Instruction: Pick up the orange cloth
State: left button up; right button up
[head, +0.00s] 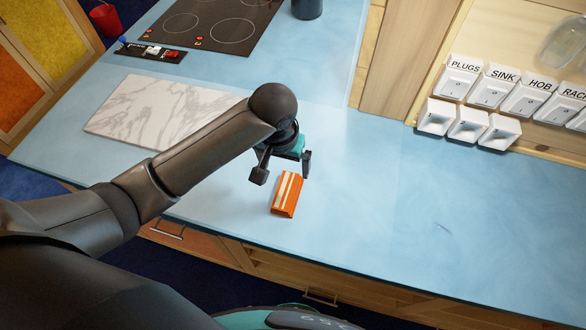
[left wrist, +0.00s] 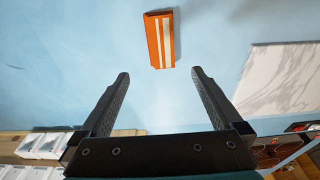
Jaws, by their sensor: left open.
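The orange cloth (head: 287,195) lies folded on the blue counter near its front edge. It has pale stripes along its length. In the left wrist view the cloth (left wrist: 160,40) lies beyond the fingertips, roughly centred between them. My left gripper (head: 281,172) is above the counter, just behind and beside the cloth in the head view. Its fingers (left wrist: 160,72) are apart with nothing between them. My right gripper is not in view.
A white marble board (head: 160,110) lies left on the counter (head: 370,200). A black hob (head: 215,22) and a dark pot (head: 307,8) are at the back. Labelled white switches (head: 495,88) line the wall at right. The counter right of the cloth is clear.

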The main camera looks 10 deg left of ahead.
pick_arm(q)
send_near(288, 190)
jog(key=f, duration=0.2)
jog(key=w+f+b, duration=0.1)
jog(key=shift+f, duration=0.4)
jog(key=shift+w+f, duration=0.1)
jog(key=shift+f, duration=0.55)
jog(key=shift+w+f+b, duration=0.2)
jog(key=shift+f+b, duration=0.35)
jog(key=shift+f, duration=1.95)
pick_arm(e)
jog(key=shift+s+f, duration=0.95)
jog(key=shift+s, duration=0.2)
